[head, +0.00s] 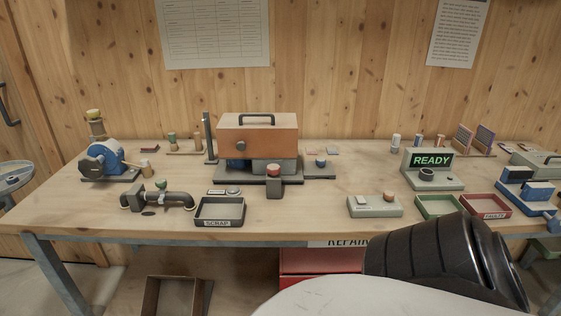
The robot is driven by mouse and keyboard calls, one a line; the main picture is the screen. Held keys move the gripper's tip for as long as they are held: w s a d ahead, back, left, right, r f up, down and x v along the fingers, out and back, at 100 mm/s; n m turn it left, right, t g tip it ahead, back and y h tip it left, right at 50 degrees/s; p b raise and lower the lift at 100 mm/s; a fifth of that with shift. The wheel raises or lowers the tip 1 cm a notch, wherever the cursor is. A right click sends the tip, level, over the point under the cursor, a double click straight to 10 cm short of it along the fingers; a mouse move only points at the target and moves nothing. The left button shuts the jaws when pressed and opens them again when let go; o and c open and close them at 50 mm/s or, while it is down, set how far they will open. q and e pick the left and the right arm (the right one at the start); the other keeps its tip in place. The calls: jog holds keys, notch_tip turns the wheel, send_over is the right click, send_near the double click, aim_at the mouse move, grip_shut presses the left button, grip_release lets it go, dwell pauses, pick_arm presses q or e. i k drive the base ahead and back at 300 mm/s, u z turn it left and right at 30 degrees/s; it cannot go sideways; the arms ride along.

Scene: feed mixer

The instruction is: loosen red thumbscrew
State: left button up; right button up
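A small red knob (273,169), which looks like the red thumbscrew, sits on top of a dark grey post (274,188). The post stands in front of the orange-brown machine cover (257,136), which has a dark handle on top. A grey block (273,167) shows under the cover behind the knob. The knob is too small to tell how tight it sits. Neither of my grippers is in view. A black ribbed part of my own arm fills the lower right, well apart from the knob.
A black SCRAP tray (220,224) and pipe fitting (158,202) lie front left. A blue motor (104,160) stands far left. A READY display (431,168), button box (374,206), green tray (438,197) and red tray (505,205) are right. The wooden bench (310,215) is clear at front centre.

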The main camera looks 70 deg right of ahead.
aim_at(272, 169)
jog(key=k, duration=0.55)
jog(key=z, duration=0.8)
